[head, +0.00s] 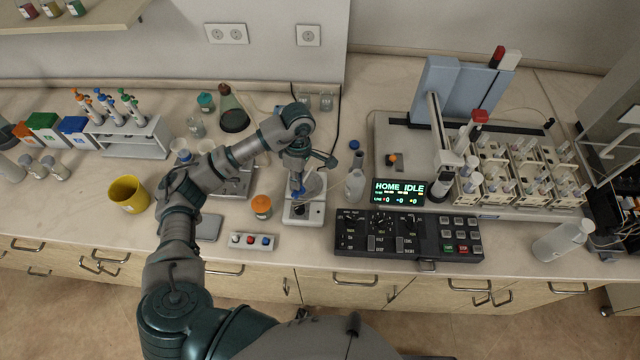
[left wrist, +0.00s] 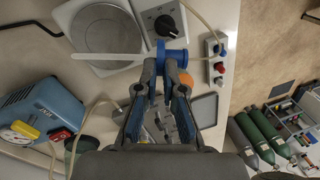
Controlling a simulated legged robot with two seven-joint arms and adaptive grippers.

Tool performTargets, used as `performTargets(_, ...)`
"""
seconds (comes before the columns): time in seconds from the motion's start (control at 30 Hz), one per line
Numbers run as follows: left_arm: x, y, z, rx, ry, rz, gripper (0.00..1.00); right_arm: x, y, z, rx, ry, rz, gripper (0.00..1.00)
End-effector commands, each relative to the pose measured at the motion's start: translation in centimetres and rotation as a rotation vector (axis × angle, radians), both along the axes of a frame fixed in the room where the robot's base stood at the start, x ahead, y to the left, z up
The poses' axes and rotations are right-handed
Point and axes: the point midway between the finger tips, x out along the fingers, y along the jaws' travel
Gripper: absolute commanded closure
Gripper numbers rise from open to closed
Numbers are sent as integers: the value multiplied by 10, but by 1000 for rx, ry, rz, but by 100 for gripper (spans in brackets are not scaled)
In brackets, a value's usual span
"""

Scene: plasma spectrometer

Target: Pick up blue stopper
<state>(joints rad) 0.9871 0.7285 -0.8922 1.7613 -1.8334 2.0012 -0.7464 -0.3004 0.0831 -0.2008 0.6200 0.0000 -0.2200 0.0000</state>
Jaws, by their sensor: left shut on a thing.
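My left gripper (head: 298,178) points down over the front of a small white hotplate-like device (head: 294,212). It is shut on a blue stopper (head: 298,193), which shows just below the fingers. In the left wrist view the blue stopper (left wrist: 161,52) sits at the fingertips of the gripper (left wrist: 170,68), above the device's edge beside its dark knob. The fingers hide part of it. Another small blue piece (head: 354,144) shows above a clear bottle (head: 355,178) to the right. My right gripper is not in view.
An orange-capped jar (head: 261,207) and a three-button box (head: 252,241) stand close by. A black control panel (head: 409,236) lies to the right, with a sample rack (head: 520,172) behind it. A yellow cup (head: 128,193) is at the left.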

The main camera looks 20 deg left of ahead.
Motion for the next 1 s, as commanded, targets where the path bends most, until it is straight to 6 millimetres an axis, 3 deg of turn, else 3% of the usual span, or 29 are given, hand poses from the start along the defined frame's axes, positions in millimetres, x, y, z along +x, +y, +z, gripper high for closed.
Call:
performTargets(0.1,-7,27,-3,3,0,4,100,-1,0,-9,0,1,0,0)
performTargets(0.4,-20,72,-1,1,-1,3,100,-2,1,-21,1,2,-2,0)
performTargets(0.63,-25,87,-1,0,-1,1,100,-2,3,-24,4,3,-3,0)
performTargets(1.0,-25,89,0,0,-1,0,100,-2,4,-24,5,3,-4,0)
